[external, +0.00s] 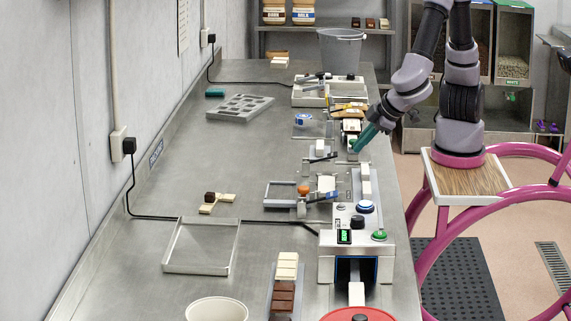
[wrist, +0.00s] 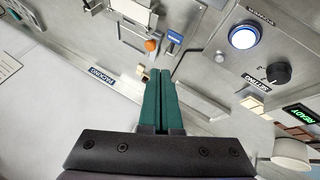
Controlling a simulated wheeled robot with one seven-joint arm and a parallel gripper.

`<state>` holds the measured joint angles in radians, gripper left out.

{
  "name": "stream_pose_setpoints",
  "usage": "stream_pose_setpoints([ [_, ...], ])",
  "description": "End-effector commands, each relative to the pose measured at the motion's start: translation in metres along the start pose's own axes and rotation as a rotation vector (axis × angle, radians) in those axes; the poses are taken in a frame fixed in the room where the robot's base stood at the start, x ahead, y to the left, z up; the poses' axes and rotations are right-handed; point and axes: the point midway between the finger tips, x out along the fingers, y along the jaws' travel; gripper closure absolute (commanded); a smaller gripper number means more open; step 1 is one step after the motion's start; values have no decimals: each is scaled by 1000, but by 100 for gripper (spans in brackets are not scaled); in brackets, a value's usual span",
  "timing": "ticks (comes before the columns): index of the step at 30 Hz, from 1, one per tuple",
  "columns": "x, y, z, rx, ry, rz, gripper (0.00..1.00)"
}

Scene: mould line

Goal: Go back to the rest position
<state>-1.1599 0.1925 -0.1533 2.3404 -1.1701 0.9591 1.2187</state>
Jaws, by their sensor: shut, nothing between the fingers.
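My gripper (external: 364,139) has green fingers and hangs over the right side of the steel bench, reached by my grey arm. The fingers are shut with nothing between them; they also show pressed together in the wrist view (wrist: 162,75). Beneath and around the fingers are small fixtures, with an orange knob (wrist: 151,45) just ahead of the tips in the wrist view. A machine box (external: 357,248) with a lit blue button (external: 365,207) and a green READY display (external: 344,237) stands nearer the camera.
An empty shallow tray (external: 170,263) and a grey mould tray (external: 254,107) lie on the bench (external: 120,285). A grey bucket (external: 341,52) stands at the far end. Chocolate bars (external: 285,290) lie at the front. A black cable (external: 165,217) crosses the bench. The left side is mostly clear.

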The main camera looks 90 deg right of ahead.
Motion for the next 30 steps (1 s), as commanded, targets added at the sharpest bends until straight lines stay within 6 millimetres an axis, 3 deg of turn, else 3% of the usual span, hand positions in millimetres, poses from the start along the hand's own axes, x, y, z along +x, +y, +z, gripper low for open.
stream_pose_setpoints([
  [1, -1, 31, -4, 70, -51, -15, 100],
  [6, -12, 109, 3, 244, -192, -104, 100],
  [15, -58, 208, 27, 536, -225, -327, 100],
  [22, -100, 251, 40, 695, -84, -449, 100],
  [30, -121, 265, 43, 747, 20, -485, 100],
])
